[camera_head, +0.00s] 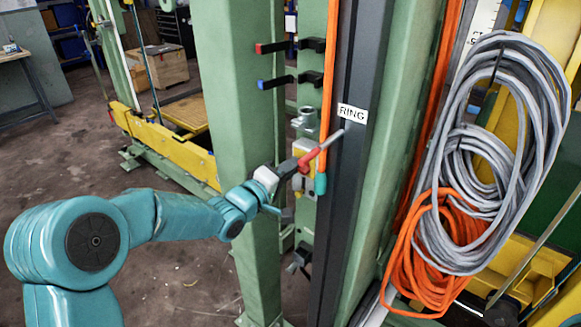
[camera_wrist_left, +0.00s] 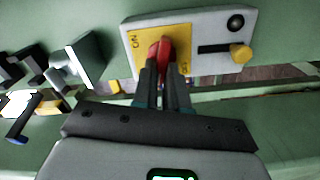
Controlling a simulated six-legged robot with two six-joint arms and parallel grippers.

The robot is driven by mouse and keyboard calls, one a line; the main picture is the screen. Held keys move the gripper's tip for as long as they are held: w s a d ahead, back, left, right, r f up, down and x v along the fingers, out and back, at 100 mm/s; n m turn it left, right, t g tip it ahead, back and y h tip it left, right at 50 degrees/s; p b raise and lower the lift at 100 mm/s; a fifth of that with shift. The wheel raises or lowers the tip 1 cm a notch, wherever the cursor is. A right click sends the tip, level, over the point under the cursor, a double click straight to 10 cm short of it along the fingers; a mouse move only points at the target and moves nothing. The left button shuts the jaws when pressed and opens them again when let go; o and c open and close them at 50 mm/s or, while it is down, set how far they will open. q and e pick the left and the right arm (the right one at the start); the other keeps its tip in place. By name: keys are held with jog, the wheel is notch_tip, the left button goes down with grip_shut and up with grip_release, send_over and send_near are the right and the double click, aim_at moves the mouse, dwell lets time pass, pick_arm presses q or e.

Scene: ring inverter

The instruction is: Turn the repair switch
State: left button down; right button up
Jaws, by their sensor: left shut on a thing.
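The repair switch's grey box (camera_wrist_left: 212,20) shows at the top of the left wrist view, with a yellow plate (camera_wrist_left: 128,42) on its left part. A red switch handle (camera_wrist_left: 166,47) stands out from the plate. My left gripper (camera_wrist_left: 164,75) is shut on this handle, which partly hides between the fingers. In the head view my left gripper (camera_head: 292,167) reaches the yellow-plated switch (camera_head: 301,149) on the green frame, and the arm covers part of it. The handle's exact angle is hard to tell. My right gripper is not in view.
The switch box also carries a black round button (camera_wrist_left: 236,22) and a yellow knob (camera_wrist_left: 240,53). A dark column labelled RING (camera_head: 351,113), a hanging orange cable (camera_head: 330,75) and a green post (camera_head: 238,80) stand close to the arm. Coiled grey cables (camera_head: 540,110) hang at right.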

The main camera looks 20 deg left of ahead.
pick_arm(q)
jog(key=shift+a+f+n, duration=0.1)
jog(key=shift+f+n, duration=0.1)
jog(key=shift+n, duration=1.5)
jog(key=shift+f, duration=0.1)
jog(key=c, duration=1.2)
grip_release()
jog(key=shift+s, duration=0.1)
jog(key=shift+o, duration=0.2)
jog(key=b+v, duration=0.1)
jog(key=v, duration=1.5)
jog(key=shift+b, duration=0.3)
jog(key=shift+s, duration=0.15)
